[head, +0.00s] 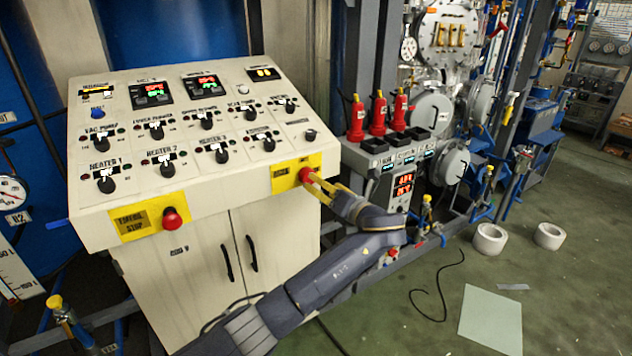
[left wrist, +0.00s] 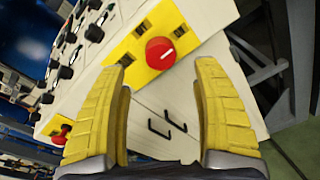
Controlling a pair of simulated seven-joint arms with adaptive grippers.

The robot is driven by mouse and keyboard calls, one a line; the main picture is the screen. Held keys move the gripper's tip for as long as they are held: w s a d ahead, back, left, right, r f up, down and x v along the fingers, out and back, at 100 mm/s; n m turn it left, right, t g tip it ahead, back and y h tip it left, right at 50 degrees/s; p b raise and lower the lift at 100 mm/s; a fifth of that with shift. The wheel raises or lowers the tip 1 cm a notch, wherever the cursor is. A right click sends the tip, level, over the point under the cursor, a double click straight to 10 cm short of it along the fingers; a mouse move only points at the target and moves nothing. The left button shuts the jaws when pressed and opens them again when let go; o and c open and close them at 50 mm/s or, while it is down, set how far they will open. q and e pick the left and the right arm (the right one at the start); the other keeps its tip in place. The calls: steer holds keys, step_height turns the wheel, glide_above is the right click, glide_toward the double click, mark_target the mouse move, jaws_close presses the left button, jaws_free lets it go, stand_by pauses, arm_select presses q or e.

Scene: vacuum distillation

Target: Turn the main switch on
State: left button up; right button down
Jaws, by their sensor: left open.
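The main switch is a red round knob (head: 305,175) on a yellow plate at the right front edge of the sloped control console. In the left wrist view the knob (left wrist: 160,53) shows a short white mark, and it lies ahead of and between my finger tips. My left gripper (head: 318,185) is open with yellow fingers, close in front of the knob. In the left wrist view its fingers (left wrist: 162,68) stand apart with a gap on each side of the knob. Whether the tips reach past the knob's face is hard to tell. My right gripper is not in view.
A red emergency stop button (head: 172,218) is on another yellow plate at the console's left front. Black heater knobs (head: 167,169) cover the white panel (head: 140,195). Several red bottles (head: 378,115) stand right of the console. The green floor (head: 580,290) is mostly clear.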

arm_select(q)
steer(key=shift+v, duration=2)
